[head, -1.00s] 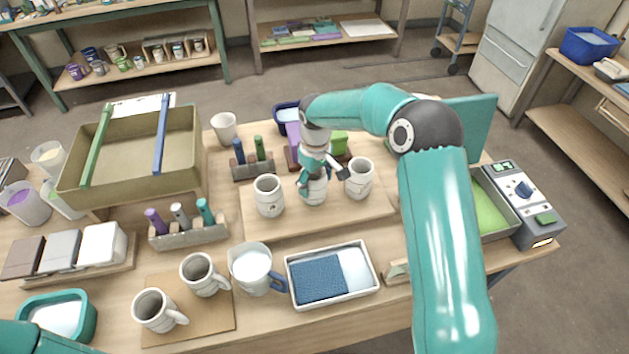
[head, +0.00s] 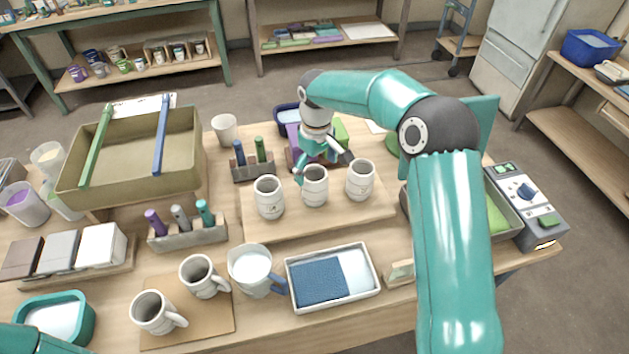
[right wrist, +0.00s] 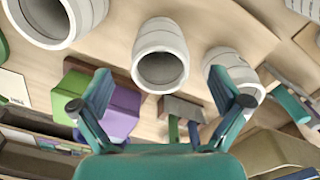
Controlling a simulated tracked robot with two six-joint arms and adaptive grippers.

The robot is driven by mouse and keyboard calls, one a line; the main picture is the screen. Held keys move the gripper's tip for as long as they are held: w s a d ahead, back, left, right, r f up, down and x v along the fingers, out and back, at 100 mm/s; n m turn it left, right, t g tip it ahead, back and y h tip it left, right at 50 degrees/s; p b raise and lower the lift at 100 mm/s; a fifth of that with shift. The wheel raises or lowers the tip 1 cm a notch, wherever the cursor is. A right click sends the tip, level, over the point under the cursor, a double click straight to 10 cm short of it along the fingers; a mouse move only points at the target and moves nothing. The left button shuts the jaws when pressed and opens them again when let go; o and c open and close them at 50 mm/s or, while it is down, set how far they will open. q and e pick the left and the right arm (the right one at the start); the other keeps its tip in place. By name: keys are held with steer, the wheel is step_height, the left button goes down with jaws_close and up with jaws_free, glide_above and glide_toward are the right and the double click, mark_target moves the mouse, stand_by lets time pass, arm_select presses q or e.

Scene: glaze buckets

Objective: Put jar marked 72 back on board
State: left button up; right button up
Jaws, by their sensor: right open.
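Three white jars stand upright in a row on the light wooden board (head: 320,222): a left jar (head: 269,197), a middle jar (head: 315,187) and a right jar (head: 360,181). Their marks are too small to read, so I cannot tell which is 72. My right gripper (head: 322,167) is open and empty, just above and behind the middle jar. In the right wrist view the middle jar (right wrist: 161,58) lies ahead of the spread fingers, apart from them, with a jar on either side. Of my left arm only a teal part shows at bottom left; its gripper is out of view.
A white tray with a blue cloth (head: 320,281) lies in front of the board. Left of it stand a pitcher (head: 252,268) and two mugs on a small board. Tool holders (head: 188,232) and a large olive bin (head: 135,175) stand left. A grey device (head: 525,205) stands right.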

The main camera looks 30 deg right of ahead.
step_height(320, 180, up, 7)
steer(key=shift+f, duration=0.15)
stand_by(0.6)
